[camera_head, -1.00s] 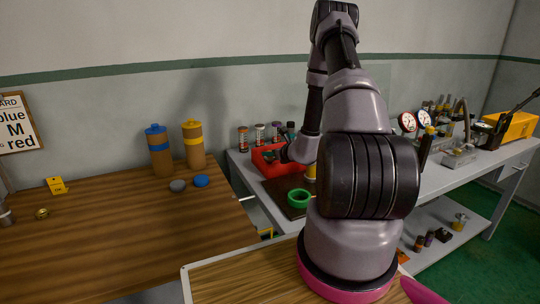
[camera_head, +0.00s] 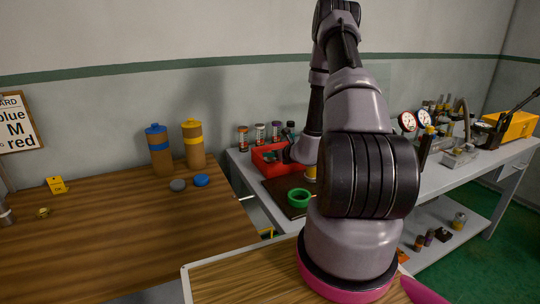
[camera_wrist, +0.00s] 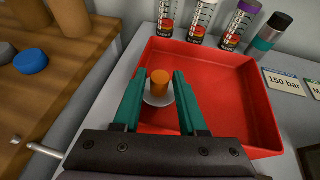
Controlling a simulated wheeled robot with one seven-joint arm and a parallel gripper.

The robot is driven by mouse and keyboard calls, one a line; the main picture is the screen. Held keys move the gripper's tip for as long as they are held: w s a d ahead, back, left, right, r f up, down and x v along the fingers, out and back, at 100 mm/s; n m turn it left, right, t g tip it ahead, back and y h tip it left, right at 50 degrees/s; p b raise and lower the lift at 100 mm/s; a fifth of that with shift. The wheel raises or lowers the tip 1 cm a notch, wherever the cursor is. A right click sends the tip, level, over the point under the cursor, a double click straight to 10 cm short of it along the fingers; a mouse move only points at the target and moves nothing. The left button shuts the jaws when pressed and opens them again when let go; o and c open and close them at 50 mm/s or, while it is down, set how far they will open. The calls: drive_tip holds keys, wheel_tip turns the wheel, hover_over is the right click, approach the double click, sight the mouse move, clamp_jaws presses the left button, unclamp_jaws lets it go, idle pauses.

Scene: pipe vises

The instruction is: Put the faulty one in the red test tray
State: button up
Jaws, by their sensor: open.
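The red tray (camera_head: 262,167) stands on the grey bench behind my arm in the head view. In the wrist view the red tray (camera_wrist: 236,102) fills the middle. A small orange-brown cylinder with a pale round flange (camera_wrist: 159,84) is upright in the tray's left part. My gripper (camera_wrist: 162,78) is open, with its teal fingers on either side of this piece and visible gaps to it. No fault mark shows on the piece. In the head view my arm hides most of the gripper and the piece.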

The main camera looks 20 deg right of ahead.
drive_tip(key=v, duration=1)
drive_tip(key=a+r+n+g+y, duration=0.1)
drive_tip(key=a+r+n+y, duration=0.45)
drive_tip(key=a+r, duration=0.45)
drive_tip(key=s+a+r+n+g+y, duration=0.2)
drive_tip(key=s+a+r+n+g, duration=0.5)
drive_tip(key=s+a+r+n, duration=0.6)
drive_tip(key=s+d+r+n+t+h, duration=0.2)
drive_tip(key=s+d+r+n+h, duration=0.4)
drive_tip(key=s+r+n+h, duration=0.2)
drive_tip(key=s+r+n, duration=0.2)
drive_tip(key=s+r, duration=0.1)
drive_tip(key=shift+s+d+r+n, duration=0.2)
drive_tip(key=shift+d+r+n, duration=0.05)
drive_tip(key=shift+r+n, duration=0.1)
drive_tip(key=shift+h, duration=0.25)
